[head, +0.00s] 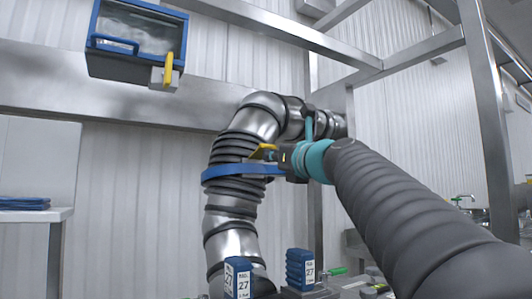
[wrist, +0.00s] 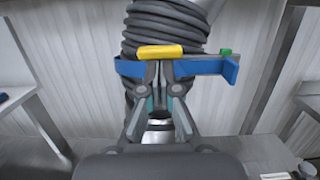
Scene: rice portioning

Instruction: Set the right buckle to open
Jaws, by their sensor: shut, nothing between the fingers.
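A yellow buckle lever (wrist: 160,51) sits on a blue clamp band (wrist: 200,68) around a ribbed dark section of a pipe. In the head view the yellow lever (head: 262,151) sticks out above the blue band (head: 222,174), on the side facing my arm. My gripper (wrist: 159,70) is shut and empty, its fingertips at the band just below the yellow lever. In the head view my gripper (head: 285,157) is beside the lever; whether they touch cannot be told. A small green part (wrist: 226,53) shows on the band's right end.
A blue-framed box (head: 130,42) with a yellow latch (head: 168,69) hangs at upper left. The bent metal pipe (head: 232,245) stands before a white ribbed wall. Two blue packs (head: 238,280) marked 27 stand below. Metal posts (head: 485,120) rise at right.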

